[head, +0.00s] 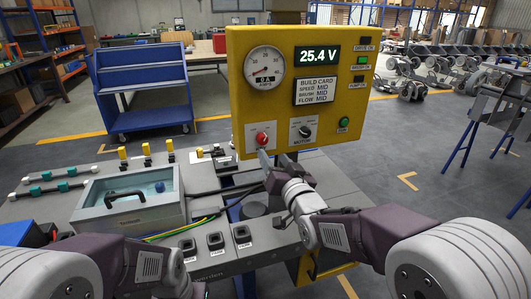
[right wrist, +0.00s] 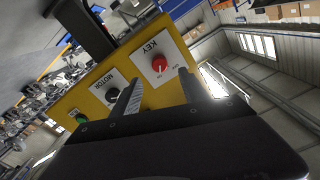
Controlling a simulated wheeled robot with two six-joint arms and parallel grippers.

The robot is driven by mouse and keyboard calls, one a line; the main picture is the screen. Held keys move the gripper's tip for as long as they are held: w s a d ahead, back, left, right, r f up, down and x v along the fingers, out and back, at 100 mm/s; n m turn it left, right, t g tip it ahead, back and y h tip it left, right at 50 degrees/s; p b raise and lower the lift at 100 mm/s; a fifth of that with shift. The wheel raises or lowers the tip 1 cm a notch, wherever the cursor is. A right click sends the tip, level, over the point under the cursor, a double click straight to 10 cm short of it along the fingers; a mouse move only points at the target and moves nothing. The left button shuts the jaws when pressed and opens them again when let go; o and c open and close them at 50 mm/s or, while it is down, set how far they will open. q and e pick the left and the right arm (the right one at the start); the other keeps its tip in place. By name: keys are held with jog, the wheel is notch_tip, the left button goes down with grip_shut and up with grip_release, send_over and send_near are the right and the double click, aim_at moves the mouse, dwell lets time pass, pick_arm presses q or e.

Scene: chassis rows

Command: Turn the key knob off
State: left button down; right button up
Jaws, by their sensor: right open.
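The key knob (head: 262,138) is red and sits on a white plate at the lower left of the yellow control panel (head: 240,75). In the right wrist view the red key knob (right wrist: 159,64) shows under the word KEY, its small position marks too blurred to read. My right gripper (head: 266,161) is just below and in front of the knob. In the right wrist view its fingers (right wrist: 161,76) are apart and empty, with the knob beyond and between their tips; no contact shows. My left arm is low at the left, its gripper out of sight.
The black motor knob (head: 304,131) is close to the right of the key knob. The panel also carries a gauge (head: 264,66), a lit display reading 25.4 V (head: 319,54) and a green button (head: 344,124). A tank (head: 131,203) and several black switches fill the bench at left.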

aim_at(264, 142)
jog(key=x, duration=0.8)
jog(key=shift+w+f, duration=0.1)
jog(key=shift+w, duration=0.3)
jog(key=shift+b, duration=0.3)
grip_shut()
